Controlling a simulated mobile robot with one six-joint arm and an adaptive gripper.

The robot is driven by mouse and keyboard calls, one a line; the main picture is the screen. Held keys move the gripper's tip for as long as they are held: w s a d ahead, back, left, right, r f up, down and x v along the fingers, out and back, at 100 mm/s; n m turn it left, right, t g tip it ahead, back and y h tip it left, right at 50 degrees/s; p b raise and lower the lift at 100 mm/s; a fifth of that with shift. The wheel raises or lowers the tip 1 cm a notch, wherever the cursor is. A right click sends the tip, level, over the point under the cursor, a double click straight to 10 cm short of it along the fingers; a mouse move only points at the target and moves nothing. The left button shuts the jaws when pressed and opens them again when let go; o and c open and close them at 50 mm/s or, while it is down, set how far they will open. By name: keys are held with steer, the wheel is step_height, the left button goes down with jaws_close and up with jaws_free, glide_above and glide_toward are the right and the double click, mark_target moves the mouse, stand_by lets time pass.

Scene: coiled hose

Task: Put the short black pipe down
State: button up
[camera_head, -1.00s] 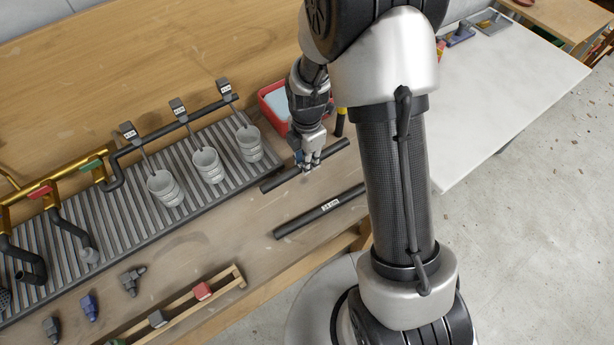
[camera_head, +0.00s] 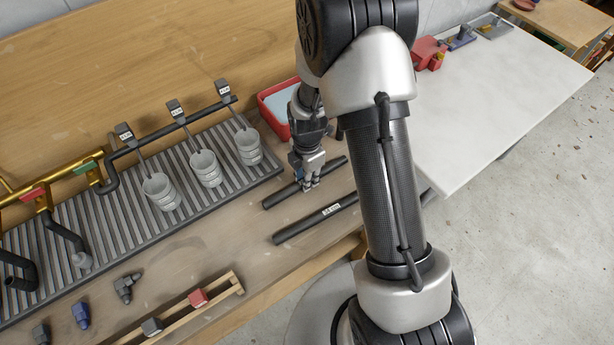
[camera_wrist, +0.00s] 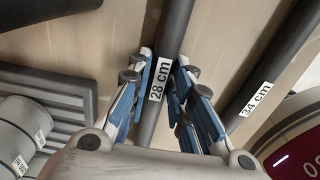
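The short black pipe (camera_head: 281,196), labelled "28 cm", lies at or very near the wooden bench top; contact underneath is hidden. My gripper (camera_head: 307,184) reaches down over its middle. In the wrist view, the blue-padded fingers of my gripper (camera_wrist: 164,68) stand on both sides of the short pipe (camera_wrist: 171,25), close against it, with its label showing between them. The longer black pipe (camera_head: 296,227), labelled "34 cm", lies roughly parallel on the front side, and also shows in the wrist view (camera_wrist: 280,70), apart from the fingers.
A ribbed grey tray (camera_head: 128,235) with several light cups (camera_head: 206,170) is to the left. A red bin (camera_head: 275,103) stands behind my gripper. Fittings (camera_head: 126,287) and a wooden rack (camera_head: 215,300) lie at front left. A white table (camera_head: 490,120) is to the right.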

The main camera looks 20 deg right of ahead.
steer(key=o, duration=0.4)
steer(key=shift+r, duration=0.1)
step_height(320, 180, up, 22)
steer(key=s+m+t+p, duration=0.1)
steer(key=s+m+p, duration=0.2)
steer(key=m+p, duration=0.15)
steer(key=shift+s+r+m+t, duration=0.6)
steer(key=shift+s+r+m, duration=1.8)
steer(key=shift+s+m, duration=0.6)
steer(key=shift+s+r+m+t, duration=0.6)
steer(key=shift+s+r+m, duration=2)
steer(key=shift+s, duration=0.55)
steer(key=shift+s+r+m+t, duration=0.6)
steer(key=shift+s+r+m, duration=1.65)
steer(key=shift+s+m, duration=0.8)
